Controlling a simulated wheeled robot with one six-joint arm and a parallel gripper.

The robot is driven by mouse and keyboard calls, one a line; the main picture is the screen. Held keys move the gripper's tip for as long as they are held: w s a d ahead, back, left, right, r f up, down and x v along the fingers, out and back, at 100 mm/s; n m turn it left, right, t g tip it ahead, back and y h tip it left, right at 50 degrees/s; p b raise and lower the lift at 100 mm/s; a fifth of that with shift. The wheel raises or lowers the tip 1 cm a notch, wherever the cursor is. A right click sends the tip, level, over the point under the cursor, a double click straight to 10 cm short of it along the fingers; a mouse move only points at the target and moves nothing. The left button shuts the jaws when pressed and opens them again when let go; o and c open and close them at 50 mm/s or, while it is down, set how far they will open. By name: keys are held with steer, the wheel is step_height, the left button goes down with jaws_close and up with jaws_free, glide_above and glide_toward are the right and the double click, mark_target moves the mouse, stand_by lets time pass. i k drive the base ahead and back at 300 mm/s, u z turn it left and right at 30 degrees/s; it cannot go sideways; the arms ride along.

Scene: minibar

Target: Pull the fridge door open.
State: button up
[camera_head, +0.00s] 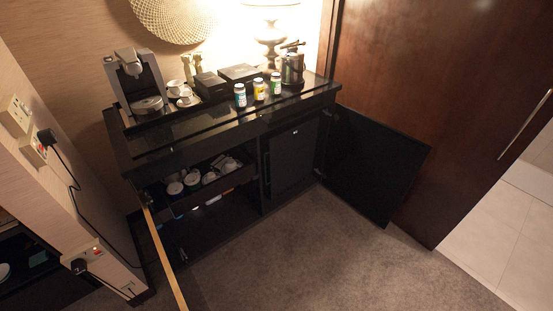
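The fridge door (292,162) is a dark, flat panel in the right compartment of the black minibar cabinet. It looks shut, and a small light mark shows near its top. The cabinet's right outer door (375,165) is swung wide open to the right, so the fridge front is exposed. I see no clear handle on the fridge door. My gripper is not in view.
The left cabinet door (165,258) stands open toward me, seen edge-on. Cups (192,178) sit in a drawer or shelf of the left compartment. A coffee machine (136,82) and small bottles (259,89) stand on top. The carpet (300,255) in front is clear.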

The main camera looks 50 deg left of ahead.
mark_target(289, 152)
steer(key=u, duration=0.45)
steer(key=i, duration=1.1)
steer(key=u, duration=1.9)
steer(key=i, duration=1)
steer(key=u, duration=0.85)
steer(key=i, duration=0.5)
